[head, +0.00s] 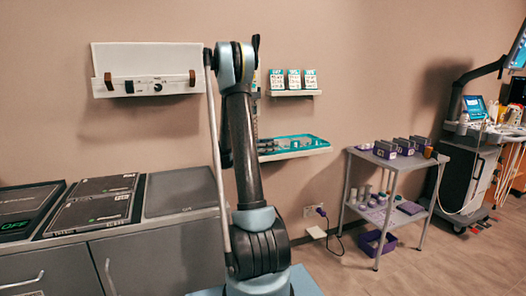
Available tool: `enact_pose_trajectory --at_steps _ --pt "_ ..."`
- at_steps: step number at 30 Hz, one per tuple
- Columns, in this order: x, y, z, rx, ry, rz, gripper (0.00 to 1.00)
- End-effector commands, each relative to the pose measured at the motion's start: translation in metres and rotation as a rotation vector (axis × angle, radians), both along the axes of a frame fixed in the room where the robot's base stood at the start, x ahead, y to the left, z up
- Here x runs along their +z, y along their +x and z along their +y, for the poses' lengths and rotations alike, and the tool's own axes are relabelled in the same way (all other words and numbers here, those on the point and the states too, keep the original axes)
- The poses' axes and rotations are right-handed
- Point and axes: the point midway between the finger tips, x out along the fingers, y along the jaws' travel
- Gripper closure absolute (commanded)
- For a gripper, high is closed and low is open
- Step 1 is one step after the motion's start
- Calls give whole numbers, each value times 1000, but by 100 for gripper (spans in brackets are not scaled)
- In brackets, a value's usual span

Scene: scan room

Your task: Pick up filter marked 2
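No filter with a readable 2 shows in the head view; the marks are too small to read. Three small white and green boxes (294,80) stand in a row on an upper wall shelf (293,94). A teal tray (318,139) with small dark items lies on a lower wall shelf (297,154). Several grey pieces with purple labelled fronts (404,147) stand on top of a metal cart (362,153) at the right. My arm stands upright in the middle and hides part of the wall and the shelves' left ends. My gripper cannot be made out.
A grey cabinet (155,258) with dark flat panels (95,205) on top runs along the left. A white wall unit (152,56) hangs above it. A purple bin (376,243) sits under the cart. Medical equipment (467,160) stands far right. Floor before the cart is clear.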

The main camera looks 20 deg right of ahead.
Motion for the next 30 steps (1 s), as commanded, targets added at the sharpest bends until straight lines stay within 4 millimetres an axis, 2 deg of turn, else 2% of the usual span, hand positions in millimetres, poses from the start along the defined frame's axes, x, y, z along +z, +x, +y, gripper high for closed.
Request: enact_pose_trajectory --at_steps 2,7,20,26,30 --pt "0 0 0 0 0 0 63" --pt "0 0 1 0 0 0 100" --pt "2 0 1 1 0 0 100" --pt "22 0 1 1 0 0 100" --pt "45 0 1 1 0 0 100"
